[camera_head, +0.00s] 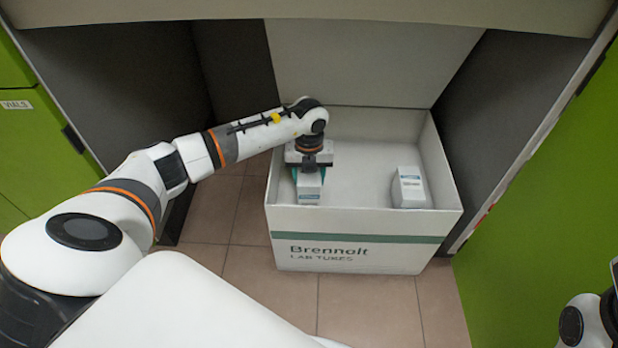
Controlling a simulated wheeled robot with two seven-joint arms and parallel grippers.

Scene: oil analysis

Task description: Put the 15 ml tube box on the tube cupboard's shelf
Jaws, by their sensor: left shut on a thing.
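My left gripper (309,172) reaches down into a large white crate and is shut on a small white box (309,190) with a blue-green label, near the crate's left side. The gripper covers the back part of this box. A second small white box (408,188) with a similar label stands inside the crate on the right, apart from the gripper. The labels are too small to read, so I cannot tell which box is the 15 ml one. My right gripper is out of view; only part of the right arm shows at the lower right corner.
The open white crate (330,222), marked "Brennolt LAB TUBES", stands on the tiled floor between dark side panels. A green cupboard (30,140) marked "VIALS" is at left. A green panel (545,210) is at right. A pale top edge (330,12) overhangs the recess.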

